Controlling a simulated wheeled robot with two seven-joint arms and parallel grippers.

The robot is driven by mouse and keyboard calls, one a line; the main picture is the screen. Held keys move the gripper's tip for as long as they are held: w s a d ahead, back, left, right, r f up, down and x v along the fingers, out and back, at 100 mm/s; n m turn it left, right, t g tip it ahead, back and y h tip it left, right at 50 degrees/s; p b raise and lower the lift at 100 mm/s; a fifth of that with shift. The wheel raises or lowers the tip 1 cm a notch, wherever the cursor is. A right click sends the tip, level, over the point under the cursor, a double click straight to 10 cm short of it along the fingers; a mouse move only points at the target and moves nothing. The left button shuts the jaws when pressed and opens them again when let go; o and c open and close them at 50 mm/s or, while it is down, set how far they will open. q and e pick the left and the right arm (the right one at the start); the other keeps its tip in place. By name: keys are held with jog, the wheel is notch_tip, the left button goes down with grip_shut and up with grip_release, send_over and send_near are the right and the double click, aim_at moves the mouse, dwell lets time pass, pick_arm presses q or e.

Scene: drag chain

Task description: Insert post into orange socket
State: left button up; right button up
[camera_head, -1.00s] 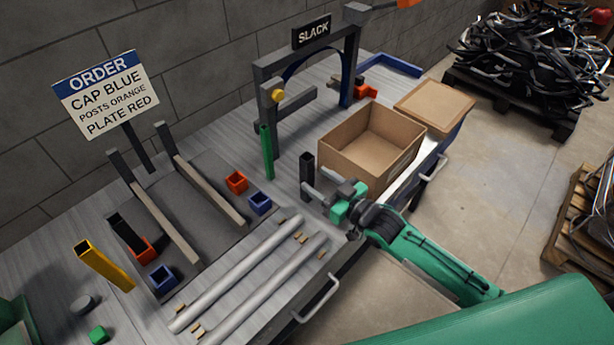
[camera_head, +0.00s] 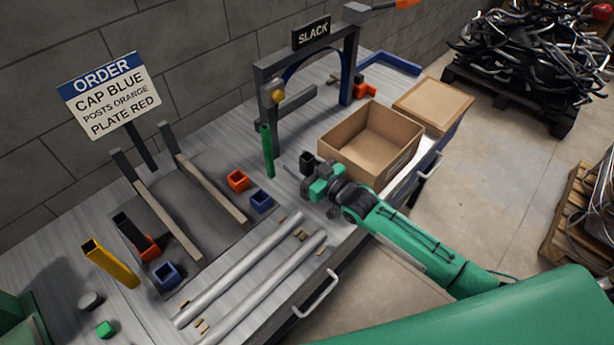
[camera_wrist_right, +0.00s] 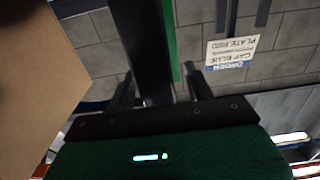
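A dark post (camera_head: 307,163) stands upright on the table, right of the green post. It also shows dark in the right wrist view (camera_wrist_right: 150,50). My right gripper (camera_head: 313,182) is at this post. In the wrist view the fingers (camera_wrist_right: 158,92) are on either side of it, with gaps, so it looks open. An empty orange socket (camera_head: 237,180) sits on the dark plate. Another orange socket (camera_head: 151,247) is farther left, with a second dark post (camera_head: 130,233) whose lower end is at it. My left gripper is not in view.
Blue sockets (camera_head: 261,202) sit near the orange ones. A green post (camera_head: 267,150) and a yellow post (camera_head: 108,264) stand on the table. An open cardboard box (camera_head: 371,140) is right of my gripper. Two grey rails (camera_head: 240,268) lie in front. The order sign (camera_head: 108,92) stands behind.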

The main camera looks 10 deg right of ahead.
jog(key=c, duration=1.1)
jog(key=shift+o, duration=0.2)
jog(key=shift+r, duration=0.15)
